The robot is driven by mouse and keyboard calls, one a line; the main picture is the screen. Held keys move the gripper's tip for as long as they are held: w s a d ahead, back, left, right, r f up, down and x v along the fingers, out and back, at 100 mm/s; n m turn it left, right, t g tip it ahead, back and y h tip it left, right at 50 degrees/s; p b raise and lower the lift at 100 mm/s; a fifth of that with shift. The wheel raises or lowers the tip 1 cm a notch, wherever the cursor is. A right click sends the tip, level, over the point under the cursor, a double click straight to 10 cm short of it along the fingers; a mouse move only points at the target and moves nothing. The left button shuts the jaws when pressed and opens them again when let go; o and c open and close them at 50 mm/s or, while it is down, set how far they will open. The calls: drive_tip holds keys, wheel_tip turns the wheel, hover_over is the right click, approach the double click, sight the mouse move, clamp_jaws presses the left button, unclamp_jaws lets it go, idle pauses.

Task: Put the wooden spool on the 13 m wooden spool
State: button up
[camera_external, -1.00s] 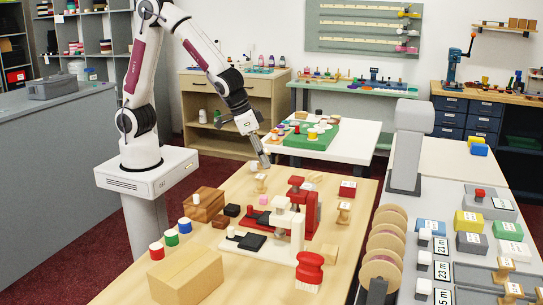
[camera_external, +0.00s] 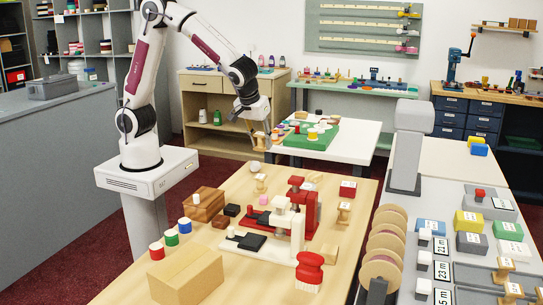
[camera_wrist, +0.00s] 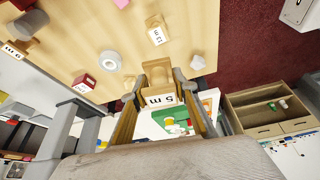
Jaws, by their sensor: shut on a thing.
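My gripper (camera_wrist: 163,102) is shut on a wooden spool (camera_wrist: 158,72) whose white label reads 5 m. In the external view my gripper (camera_external: 255,124) hangs above and beyond the table's far edge, with the held spool (camera_external: 260,140) pointing down from it. The 13 m wooden spool (camera_wrist: 157,30) stands on the table, apart from the held spool. In the external view the 13 m spool (camera_external: 261,184) is near the table's far left corner, nearer the camera and lower than my gripper. Its label is not readable there.
Another spool (camera_external: 343,212), labelled 9 m in the wrist view (camera_wrist: 14,50), and a red box (camera_external: 348,188) are at the right. A green tray (camera_external: 301,139) lies on the farther table.

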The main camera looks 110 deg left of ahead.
drive_tip(key=shift+s+a+n+g, duration=0.15)
drive_tip(key=shift+s+n+g, duration=0.15)
drive_tip(key=shift+n, duration=0.5)
hover_over(262, 175)
drive_tip(key=d, duration=0.1)
drive_tip(key=shift+d+f, duration=0.1)
drive_tip(key=shift+f, duration=3)
drive_tip(key=shift+f, duration=1.85)
drive_tip(key=shift+f, duration=0.15)
drive_tip(key=o, duration=1.1)
